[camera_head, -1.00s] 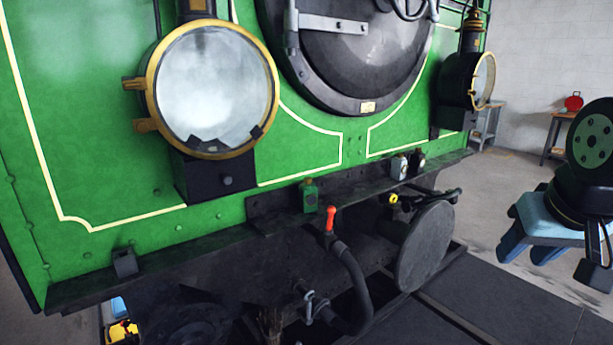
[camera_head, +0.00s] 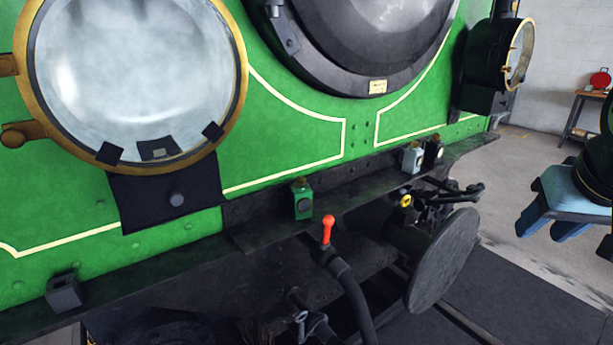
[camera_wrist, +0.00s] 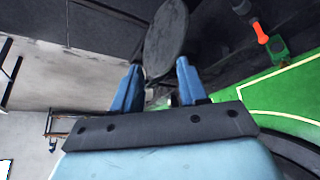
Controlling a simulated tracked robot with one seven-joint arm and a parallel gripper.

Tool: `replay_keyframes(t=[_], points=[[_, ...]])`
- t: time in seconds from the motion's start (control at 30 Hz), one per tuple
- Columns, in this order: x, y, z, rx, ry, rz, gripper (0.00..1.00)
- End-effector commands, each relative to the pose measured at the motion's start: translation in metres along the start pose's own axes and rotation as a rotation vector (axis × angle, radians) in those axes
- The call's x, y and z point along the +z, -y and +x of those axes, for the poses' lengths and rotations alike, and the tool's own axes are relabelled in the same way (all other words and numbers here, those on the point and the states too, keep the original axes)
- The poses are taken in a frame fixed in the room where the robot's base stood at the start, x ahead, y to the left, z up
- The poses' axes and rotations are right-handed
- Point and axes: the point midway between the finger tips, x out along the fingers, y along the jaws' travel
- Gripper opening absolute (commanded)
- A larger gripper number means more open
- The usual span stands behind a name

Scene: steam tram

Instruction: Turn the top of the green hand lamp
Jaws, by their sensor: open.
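The green hand lamp (camera_head: 302,200) is a small box with a brownish top. It stands upright on the dark ledge (camera_head: 262,211) at the front of the green tram, behind a red-tipped handle (camera_head: 327,230). In the wrist view the green lamp (camera_wrist: 279,48) shows at the upper right, beside the red tip. My gripper (camera_head: 543,232) is at the right edge of the head view, well away from the lamp. Its two blue fingers are apart, with nothing held, and they also show in the wrist view (camera_wrist: 158,66).
A white lamp (camera_head: 412,158) and a black lamp (camera_head: 433,154) stand further right on the ledge. A round buffer (camera_head: 443,262) and a dark hose (camera_head: 355,300) stick out in front. A large headlamp (camera_head: 135,75) overhangs at left. Floor (camera_head: 520,175) is open at right.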

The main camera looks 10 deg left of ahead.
Motion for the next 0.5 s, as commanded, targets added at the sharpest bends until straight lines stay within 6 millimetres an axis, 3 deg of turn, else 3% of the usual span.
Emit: replay_keyframes(t=[0.07,0.2,0.27,0.37,0.5], points=[[0.0,0.0,0.0,0.0,0.0,0.0,0.43],[-0.004,0.001,0.005,-0.004,-0.008,-0.006,0.57],[-0.012,0.003,0.011,-0.009,-0.022,-0.013,0.57],[-0.035,0.004,0.026,-0.025,-0.064,-0.032,0.57],[-0.076,0.021,0.056,-0.058,-0.155,-0.07,0.57]])
